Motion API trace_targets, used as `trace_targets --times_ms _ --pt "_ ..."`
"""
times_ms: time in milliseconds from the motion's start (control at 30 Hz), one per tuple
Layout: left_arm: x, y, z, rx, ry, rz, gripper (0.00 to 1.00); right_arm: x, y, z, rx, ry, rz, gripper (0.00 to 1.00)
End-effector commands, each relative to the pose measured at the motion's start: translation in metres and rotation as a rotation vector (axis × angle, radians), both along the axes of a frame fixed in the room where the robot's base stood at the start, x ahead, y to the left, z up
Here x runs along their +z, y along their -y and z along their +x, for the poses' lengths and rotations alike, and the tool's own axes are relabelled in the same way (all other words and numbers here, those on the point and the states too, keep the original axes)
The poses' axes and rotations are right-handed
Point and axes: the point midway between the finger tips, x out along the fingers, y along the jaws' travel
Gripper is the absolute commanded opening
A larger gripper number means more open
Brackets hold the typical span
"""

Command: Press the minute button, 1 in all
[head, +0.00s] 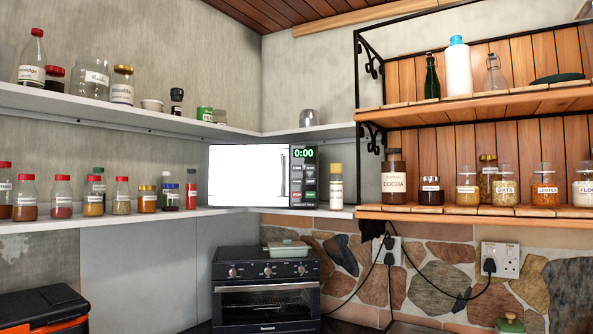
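A white microwave (249,175) stands in the corner on the lower white shelf, with its door shut. Its black control panel (303,176) is on the right side of its front. The green display (303,154) at the top of the panel reads 0:00. Several small buttons sit below the display, some green and one red. Their labels are too small to read, so I cannot tell which is the minute button. Neither of my grippers is in view.
A yellow-capped jar (336,188) stands close to the microwave's right side. Several spice jars line the lower shelf (120,217) to its left. A black toaster oven (265,290) sits below. Wooden shelves (470,212) with jars are at the right.

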Motion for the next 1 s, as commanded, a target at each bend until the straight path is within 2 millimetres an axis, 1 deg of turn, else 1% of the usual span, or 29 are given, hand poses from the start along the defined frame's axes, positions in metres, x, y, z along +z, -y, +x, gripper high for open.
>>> trace_targets --times_ms 33,100,167,200,1000 --pt "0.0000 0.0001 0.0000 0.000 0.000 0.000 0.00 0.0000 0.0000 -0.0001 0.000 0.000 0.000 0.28" --pt "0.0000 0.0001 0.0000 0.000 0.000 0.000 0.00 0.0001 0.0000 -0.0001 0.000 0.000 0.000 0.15" --pt "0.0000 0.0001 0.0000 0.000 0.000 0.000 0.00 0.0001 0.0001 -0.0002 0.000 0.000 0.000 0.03" --pt "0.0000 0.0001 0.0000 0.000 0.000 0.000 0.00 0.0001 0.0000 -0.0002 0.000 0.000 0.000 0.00" --pt "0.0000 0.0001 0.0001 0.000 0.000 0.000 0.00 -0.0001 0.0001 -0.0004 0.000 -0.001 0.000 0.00"
